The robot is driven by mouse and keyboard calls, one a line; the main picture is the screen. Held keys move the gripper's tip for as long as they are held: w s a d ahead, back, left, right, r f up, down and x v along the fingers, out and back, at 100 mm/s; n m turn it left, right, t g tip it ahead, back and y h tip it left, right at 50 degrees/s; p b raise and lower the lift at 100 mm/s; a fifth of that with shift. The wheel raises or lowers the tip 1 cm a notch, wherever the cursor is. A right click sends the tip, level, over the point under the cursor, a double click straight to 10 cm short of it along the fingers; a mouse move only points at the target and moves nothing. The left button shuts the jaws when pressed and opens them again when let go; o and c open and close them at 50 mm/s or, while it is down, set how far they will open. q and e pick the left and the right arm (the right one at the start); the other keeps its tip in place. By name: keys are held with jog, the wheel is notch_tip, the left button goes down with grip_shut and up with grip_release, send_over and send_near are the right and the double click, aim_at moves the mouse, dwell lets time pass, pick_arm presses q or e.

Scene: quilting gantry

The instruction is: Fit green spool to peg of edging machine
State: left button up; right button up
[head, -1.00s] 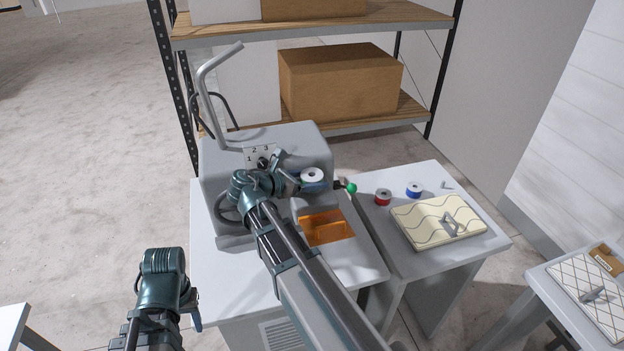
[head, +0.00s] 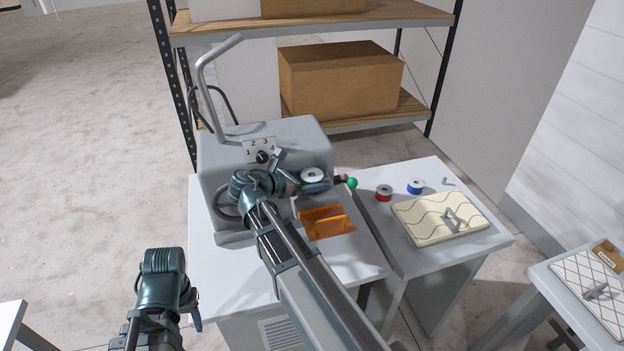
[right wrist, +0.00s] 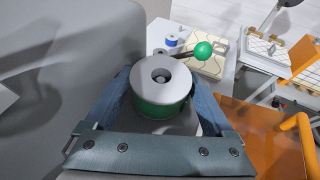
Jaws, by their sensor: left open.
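The green spool (right wrist: 162,100) has a pale top flange and a green body. In the right wrist view it sits upright between the blue fingers of my right gripper (right wrist: 162,92), which lie close against both its sides. A small grey tip shows inside its centre hole, perhaps the peg; how far down the spool sits is hidden. In the head view the spool (head: 313,174) is at the right side of the grey edging machine (head: 285,138), with my right arm across the machine's front. My left gripper (head: 195,318) is open and empty, low at the left, away from the machine.
A green ball knob (head: 351,183) on a short lever stands just right of the spool. An orange part (head: 327,222) with a handle is below it. A red spool (head: 384,193), a blue spool (head: 415,187) and a cream quilted panel (head: 413,214) rest on the right table.

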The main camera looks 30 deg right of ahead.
jog(key=shift+o, duration=0.6)
jog(key=p+v, duration=0.5)
jog(key=v, duration=0.8)
jog(key=shift+a+r, duration=0.2)
jog(key=shift+a, duration=0.15)
